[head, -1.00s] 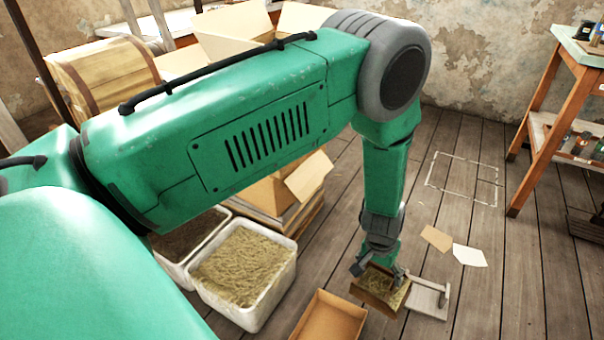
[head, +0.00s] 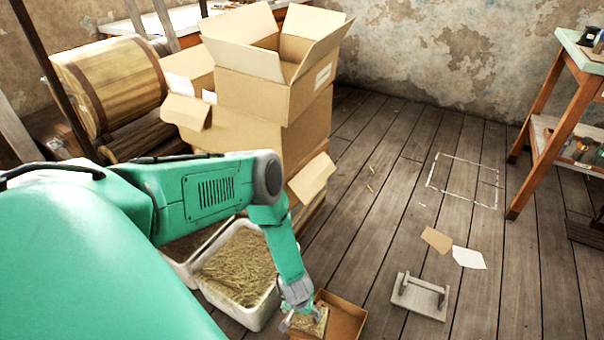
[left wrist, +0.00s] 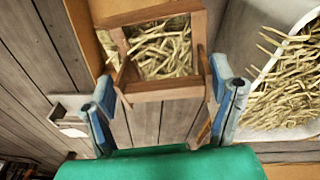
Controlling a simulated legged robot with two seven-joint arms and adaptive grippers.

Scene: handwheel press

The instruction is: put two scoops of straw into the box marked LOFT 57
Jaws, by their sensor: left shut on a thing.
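My left gripper (head: 302,318) is shut on a small wooden scoop (head: 318,322) with straw in it. In the left wrist view the scoop's wooden frame (left wrist: 163,96) sits between the two fingers of my gripper (left wrist: 158,88), with straw (left wrist: 160,50) inside. In the head view the scoop is over or beside the left part of an open cardboard tray (head: 345,322); I cannot tell the height. A white bin of straw (head: 238,268) stands to the left; it also shows in the left wrist view (left wrist: 240,60). My right gripper is not in view.
A large open box (head: 250,90) with an unreadable label tops stacked cartons. A second bin (head: 180,255) is partly hidden by my arm. An empty grey stand (head: 420,296) and two paper pieces (head: 468,257) lie on the floor.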

